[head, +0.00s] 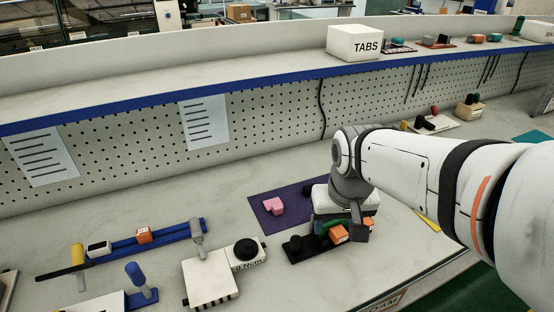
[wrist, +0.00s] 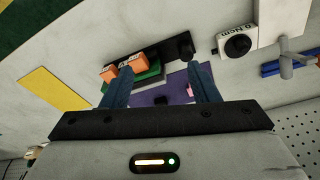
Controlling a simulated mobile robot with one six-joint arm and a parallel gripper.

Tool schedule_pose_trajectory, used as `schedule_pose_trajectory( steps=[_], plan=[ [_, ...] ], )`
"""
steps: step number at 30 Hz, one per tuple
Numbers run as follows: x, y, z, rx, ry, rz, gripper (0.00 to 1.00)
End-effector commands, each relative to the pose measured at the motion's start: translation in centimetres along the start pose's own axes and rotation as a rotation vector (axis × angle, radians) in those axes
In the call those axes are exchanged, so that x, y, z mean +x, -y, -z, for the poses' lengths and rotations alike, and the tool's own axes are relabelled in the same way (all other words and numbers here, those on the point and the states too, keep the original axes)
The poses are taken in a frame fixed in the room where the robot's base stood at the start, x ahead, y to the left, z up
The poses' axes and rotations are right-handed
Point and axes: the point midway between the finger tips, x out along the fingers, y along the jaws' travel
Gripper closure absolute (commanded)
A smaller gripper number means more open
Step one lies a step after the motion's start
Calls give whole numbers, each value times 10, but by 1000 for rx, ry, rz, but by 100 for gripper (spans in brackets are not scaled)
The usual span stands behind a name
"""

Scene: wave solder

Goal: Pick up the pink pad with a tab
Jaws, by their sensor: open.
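The pink pad with a tab (head: 273,205) lies on a purple mat (head: 296,193) in the middle of the bench. In the wrist view only a small pink patch (wrist: 190,91) shows beside the right finger; the rest is hidden.
A black tray (head: 301,247) with orange and green blocks (head: 338,234) sits near my gripper. A torque tester with a black knob (head: 247,250) stands left of it. A blue rail (head: 160,241) lies further left. A pegboard (head: 270,110) and shelf stand behind.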

Motion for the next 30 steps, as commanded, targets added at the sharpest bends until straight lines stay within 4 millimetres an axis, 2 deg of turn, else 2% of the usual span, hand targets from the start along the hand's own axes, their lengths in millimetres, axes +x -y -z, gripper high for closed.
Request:
schedule_pose_trajectory(
  steps=[1,3,8,11,15,21,24,30],
  plan=[
    [4,4,22,-22,19,3,45],
    [10,10,50,-54,38,8,45],
    [35,28,112,-124,77,17,45],
    [58,42,148,-168,102,22,45],
    [98,64,190,-228,138,30,45],
    [153,92,230,-297,174,37,45],
    [172,101,240,-318,185,40,45],
    [192,109,245,-335,195,41,45]
  ],
)
